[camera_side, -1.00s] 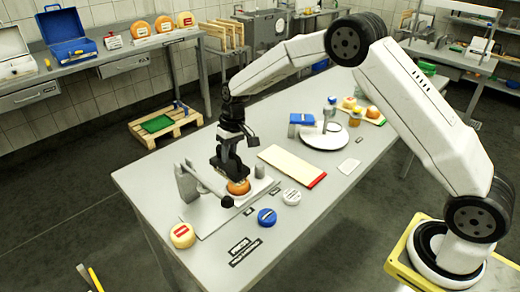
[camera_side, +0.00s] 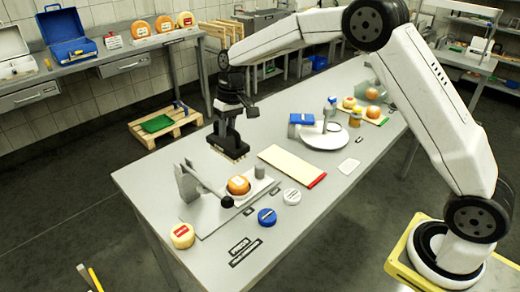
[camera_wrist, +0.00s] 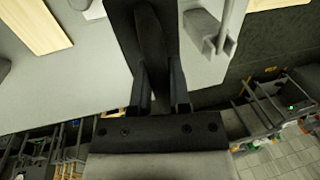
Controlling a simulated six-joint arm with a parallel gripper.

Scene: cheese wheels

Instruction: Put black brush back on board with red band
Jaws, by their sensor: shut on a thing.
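My gripper (camera_side: 227,134) is shut on a black brush (camera_side: 229,149) and holds it in the air at the left of the table, bristle side down with a pale lower edge. In the wrist view the black brush (camera_wrist: 154,25) runs up from between my fingers (camera_wrist: 160,100). The pale board with a red band (camera_side: 287,163) lies on the table, right of the brush and apart from it; its top is bare. Part of the pale board (camera_wrist: 32,25) shows at upper left in the wrist view, without its red band.
An orange cheese wheel (camera_side: 239,185) sits on a metal stand with a lever, in front of the brush.

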